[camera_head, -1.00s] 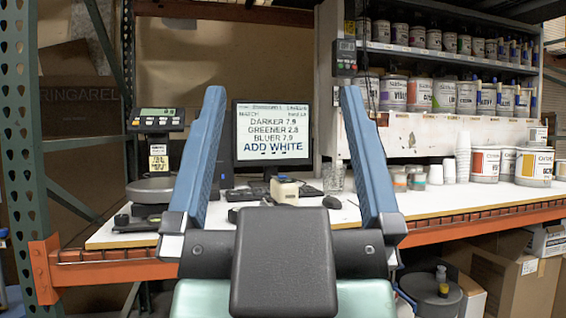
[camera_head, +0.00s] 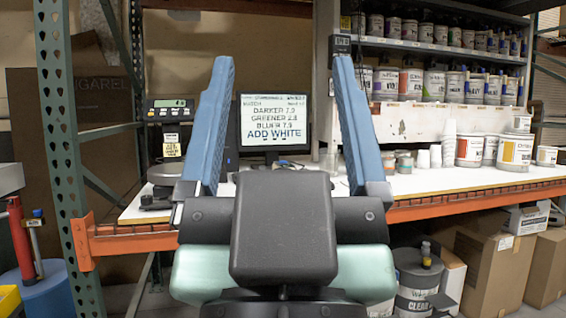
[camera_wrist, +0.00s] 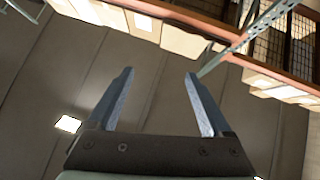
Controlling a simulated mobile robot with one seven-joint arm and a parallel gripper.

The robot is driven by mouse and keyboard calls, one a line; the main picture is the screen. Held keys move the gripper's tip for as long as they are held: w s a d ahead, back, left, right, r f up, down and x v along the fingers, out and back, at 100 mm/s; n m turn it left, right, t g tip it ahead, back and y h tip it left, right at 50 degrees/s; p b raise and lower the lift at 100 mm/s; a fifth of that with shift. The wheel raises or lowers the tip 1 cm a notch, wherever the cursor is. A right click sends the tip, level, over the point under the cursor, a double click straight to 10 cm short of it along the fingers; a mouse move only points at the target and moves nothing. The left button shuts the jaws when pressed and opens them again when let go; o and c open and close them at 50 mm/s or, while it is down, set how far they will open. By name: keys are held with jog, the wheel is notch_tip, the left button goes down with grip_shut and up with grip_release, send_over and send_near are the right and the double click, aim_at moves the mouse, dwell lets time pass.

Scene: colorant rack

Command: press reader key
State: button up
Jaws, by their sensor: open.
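My gripper (camera_head: 283,65) is open and empty, its two blue fingers raised in front of the bench in the head view. It also shows in the wrist view (camera_wrist: 159,74), with nothing between the fingers. A monitor (camera_head: 273,123) behind them reads "DARKER", "GREENER", "BLUER" and "ADD WHITE". No reader or key can be made out now; the black palm of my gripper hides the middle of the bench below the monitor.
The white bench top (camera_head: 430,184) has an orange front beam. A scale with a display (camera_head: 168,109) stands at left, paint cans (camera_head: 468,151) and white cups (camera_head: 449,146) at right. A green rack post (camera_head: 62,150) stands at front left. Cartons (camera_head: 487,262) lie below.

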grip_shut()
dwell(1.4)
